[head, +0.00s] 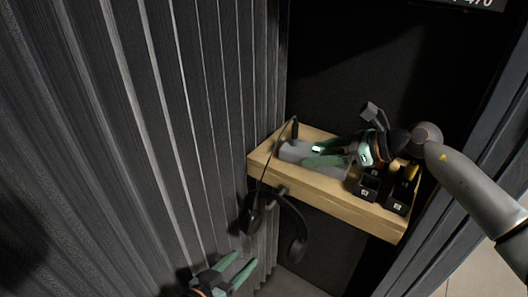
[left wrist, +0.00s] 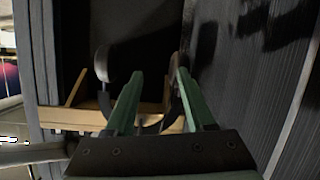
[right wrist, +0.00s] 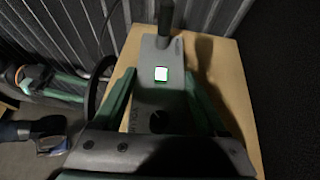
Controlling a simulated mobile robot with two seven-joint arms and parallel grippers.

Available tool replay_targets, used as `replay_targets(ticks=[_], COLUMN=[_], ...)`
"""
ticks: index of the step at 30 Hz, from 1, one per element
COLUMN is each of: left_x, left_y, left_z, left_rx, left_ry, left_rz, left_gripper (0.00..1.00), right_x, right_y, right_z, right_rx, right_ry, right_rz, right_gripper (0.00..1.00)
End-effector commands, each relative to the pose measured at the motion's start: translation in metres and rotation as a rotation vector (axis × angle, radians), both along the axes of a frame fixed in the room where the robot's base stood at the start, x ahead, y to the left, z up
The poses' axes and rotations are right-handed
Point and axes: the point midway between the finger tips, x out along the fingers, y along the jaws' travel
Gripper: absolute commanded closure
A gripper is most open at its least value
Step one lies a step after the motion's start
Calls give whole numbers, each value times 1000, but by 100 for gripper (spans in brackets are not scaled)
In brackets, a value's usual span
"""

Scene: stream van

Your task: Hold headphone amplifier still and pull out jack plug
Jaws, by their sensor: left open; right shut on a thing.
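The headphone amplifier (head: 294,151) is a grey box with a small lit button or display, lying on a wooden shelf; it also shows in the right wrist view (right wrist: 152,52). The black jack plug (head: 295,129) stands in its far end, also seen in the right wrist view (right wrist: 165,18). A thin cable runs from the plug down to black headphones (head: 298,250) hanging at the shelf's front. My right gripper (head: 314,155) is shut on the amplifier, one green finger on each side. My left gripper (head: 243,264) is open and empty, below and left of the shelf, apart from the plug.
The wooden shelf (head: 330,194) also carries black holders (head: 368,185) with white labels on the right. A ribbed dark wall (head: 180,100) rises close on the left. The headphones and cable hang between my left gripper and the shelf.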

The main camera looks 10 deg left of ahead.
Motion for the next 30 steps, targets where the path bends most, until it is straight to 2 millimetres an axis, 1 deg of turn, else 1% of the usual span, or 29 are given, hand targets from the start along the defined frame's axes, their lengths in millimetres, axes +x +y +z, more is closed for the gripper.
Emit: replay_targets(ticks=[1, 2, 3, 5, 6, 7, 10, 15, 18, 21, 26, 30], left_x=[20, 29, 41, 57, 66, 73, 90, 102, 103, 102, 106, 121], left_y=[1, 2, 2, 4, 5, 5, -2, -16, -22, -26, -31, -40], left_z=[23, 35, 52, 76, 94, 107, 148, 200, 222, 235, 242, 242], left_rx=[-37, -61, -93, -139, -163, -173, -149, -56, -9, 24, 43, 41], left_ry=[-71, -109, -158, -226, -269, -295, -337, -363, -376, -383, -386, -386], left_rz=[6, 9, 12, 17, 17, 12, -24, -105, -145, -172, -188, -188], left_gripper=[45, 45, 45, 45, 45, 45, 45, 45, 45, 45, 45, 45], right_x=[0, 0, 0, 0, 0, 0, 0, 0, 0, 0, 0, 0], right_y=[0, 0, 0, 0, 0, 0, 0, 0, 0, 0, 0, 0], right_z=[-1, -1, -1, -1, -1, -1, -1, -1, -1, -1, -1, -1], right_rx=[-2, -2, -2, -2, -2, -2, -2, -2, -2, -2, -2, -2], right_ry=[1, 1, 1, 1, 1, 1, 1, 1, 1, 1, 1, 1], right_rz=[0, 0, 0, 0, 0, 0, 0, 0, 1, 1, 1, 1], right_gripper=[79, 79, 79, 79, 79, 79, 79, 79, 79, 79, 79, 79])
